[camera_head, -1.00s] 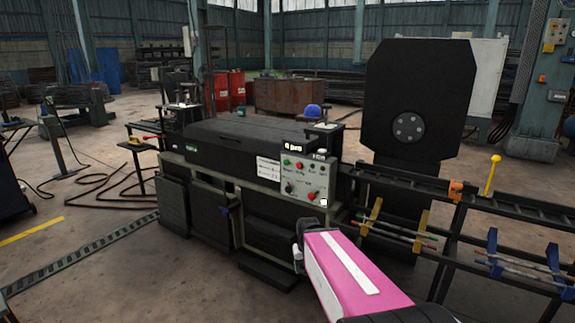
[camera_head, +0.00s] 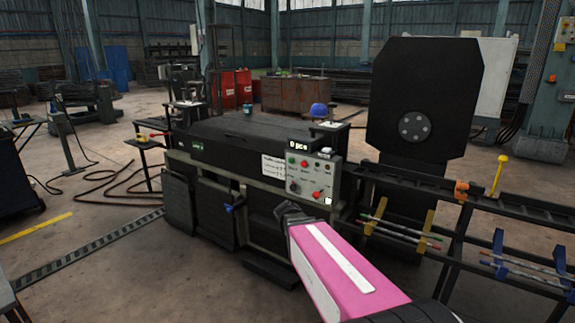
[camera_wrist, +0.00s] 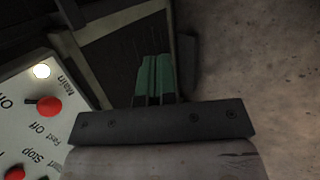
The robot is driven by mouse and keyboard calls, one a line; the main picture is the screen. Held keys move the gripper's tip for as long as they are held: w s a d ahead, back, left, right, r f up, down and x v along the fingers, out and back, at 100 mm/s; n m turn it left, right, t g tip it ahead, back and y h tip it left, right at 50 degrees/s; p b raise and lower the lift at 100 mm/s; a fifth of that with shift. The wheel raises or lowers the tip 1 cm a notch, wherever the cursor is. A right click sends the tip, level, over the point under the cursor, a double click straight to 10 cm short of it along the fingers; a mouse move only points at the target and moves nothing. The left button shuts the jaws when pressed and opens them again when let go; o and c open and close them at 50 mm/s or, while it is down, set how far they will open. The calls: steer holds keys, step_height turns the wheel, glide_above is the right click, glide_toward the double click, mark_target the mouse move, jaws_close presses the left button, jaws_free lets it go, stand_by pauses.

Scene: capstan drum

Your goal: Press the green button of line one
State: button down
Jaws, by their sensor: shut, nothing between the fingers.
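The pale control panel (camera_head: 309,178) stands on the front of the dark machine. A green button (camera_head: 292,161) is at its upper left, with a red button (camera_head: 304,163) to its right. In the wrist view the panel (camera_wrist: 22,125) appears tilted at the left, with a red main switch (camera_wrist: 48,106) and a red stop button (camera_wrist: 14,172); the green button is not visible there. My gripper (camera_wrist: 154,62) is shut and empty, apart from the panel. In the head view its dark end (camera_head: 291,213) is in front of and below the panel.
A lit white lamp (camera_head: 328,201) is at the panel's lower right. A dark rack (camera_head: 480,210) with rods extends right. A large black plate (camera_head: 425,95) stands behind. Floor is open at the front left.

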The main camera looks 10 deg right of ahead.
mark_target(290, 161)
steer(key=w+a+r+n+t+h, duration=0.3)
steer(key=w+a+r+n+t, duration=0.2)
steer(key=w+r+n, duration=0.4)
steer(key=w+a+r+n+t+h, duration=0.3)
steer(key=w+a+r+n+t, duration=0.2)
steer(key=w+a+r+n, duration=0.2)
step_height(290, 161, up, 4)
steer(key=shift+w+a+f+n+t, duration=0.2)
steer(key=shift+w+a+n+t, duration=0.1)
steer(key=shift+w+n, duration=0.85)
steer(key=shift+w, duration=0.15)
steer(key=x, duration=1.4)
steer(key=shift+d, duration=0.1)
